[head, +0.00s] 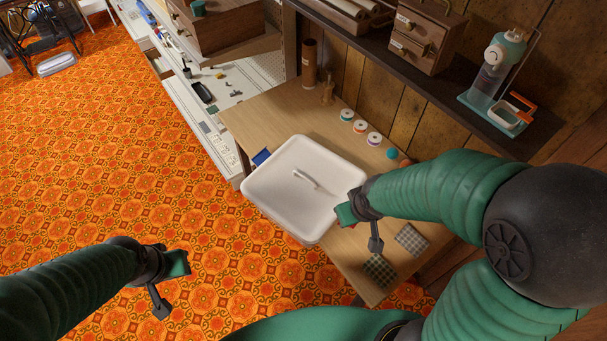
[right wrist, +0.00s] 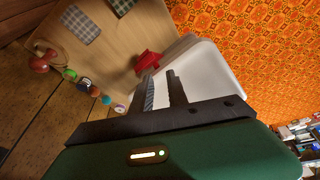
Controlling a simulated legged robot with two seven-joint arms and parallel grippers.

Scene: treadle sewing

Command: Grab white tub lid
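A large white tub with its pale lid (head: 285,190) sits on the wooden table, near its left edge. A slim whitish handle (head: 307,180) shows at the lid's middle. My right gripper (head: 347,214) is at the tub's right side. In the right wrist view its two dark fingers (right wrist: 163,90) are apart, and the white tub (right wrist: 215,70) lies just beyond and beside them. I cannot tell whether they touch it. My left gripper (head: 178,264) hangs over the floor, well left of the tub; its fingers are too small to read.
Several thread spools (head: 347,115) line the table's back. Two checked cloth patches (head: 411,238) lie at the right end. A red object (right wrist: 148,61) is beside the tub. A dark shelf (head: 440,90) overhangs behind. Patterned floor (head: 130,150) is open at left.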

